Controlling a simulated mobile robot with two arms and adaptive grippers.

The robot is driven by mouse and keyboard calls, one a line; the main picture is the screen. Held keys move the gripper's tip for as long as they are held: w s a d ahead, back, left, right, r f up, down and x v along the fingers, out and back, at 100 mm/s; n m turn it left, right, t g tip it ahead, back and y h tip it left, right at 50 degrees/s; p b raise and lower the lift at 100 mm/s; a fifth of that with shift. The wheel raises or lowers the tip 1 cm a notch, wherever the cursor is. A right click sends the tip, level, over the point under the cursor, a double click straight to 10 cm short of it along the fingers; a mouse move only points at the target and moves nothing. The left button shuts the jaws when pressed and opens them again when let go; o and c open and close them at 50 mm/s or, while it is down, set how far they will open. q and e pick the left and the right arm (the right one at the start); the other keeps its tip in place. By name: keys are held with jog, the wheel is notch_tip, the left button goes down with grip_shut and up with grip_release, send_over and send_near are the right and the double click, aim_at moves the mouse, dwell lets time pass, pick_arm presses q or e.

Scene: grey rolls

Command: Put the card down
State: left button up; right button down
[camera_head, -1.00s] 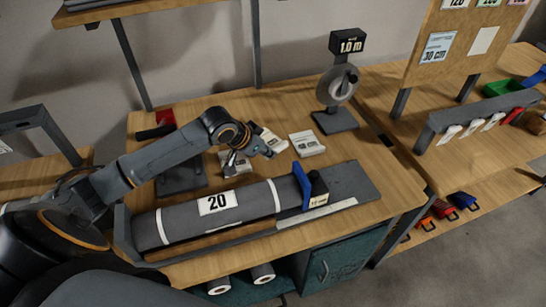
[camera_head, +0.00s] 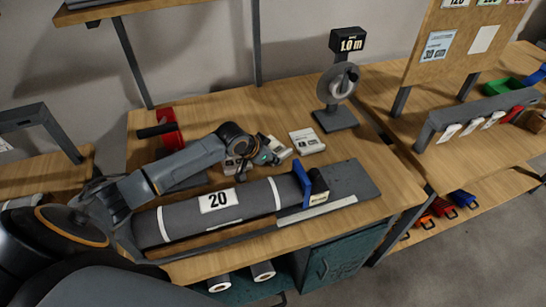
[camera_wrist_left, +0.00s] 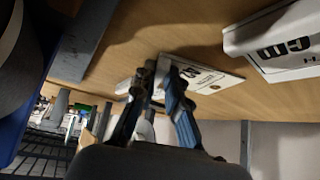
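My left gripper (camera_head: 268,158) is low over the worktable, beside several white cards. In the left wrist view its two fingers (camera_wrist_left: 164,72) have their tips close together, with a small gap. A white card with dark print (camera_wrist_left: 212,78) lies at or just behind the fingertips, close above or on the wood; I cannot tell whether it is pinched. In the head view a white card (camera_head: 279,148) shows beside the gripper, partly hidden by it. My right gripper is not in view.
Another white card block (camera_head: 307,141) lies to the right, with a dial stand (camera_head: 338,88) behind it. A grey roll marked 20 (camera_head: 180,218) lies in front, beside a blue upright piece (camera_head: 303,184). A red item (camera_head: 170,128) stands at the back left.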

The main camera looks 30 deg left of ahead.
pick_arm(q)
jog(key=o, duration=0.4)
jog(key=shift+c, duration=0.2)
jog(key=shift+r, duration=0.1)
jog(key=v, duration=1.2)
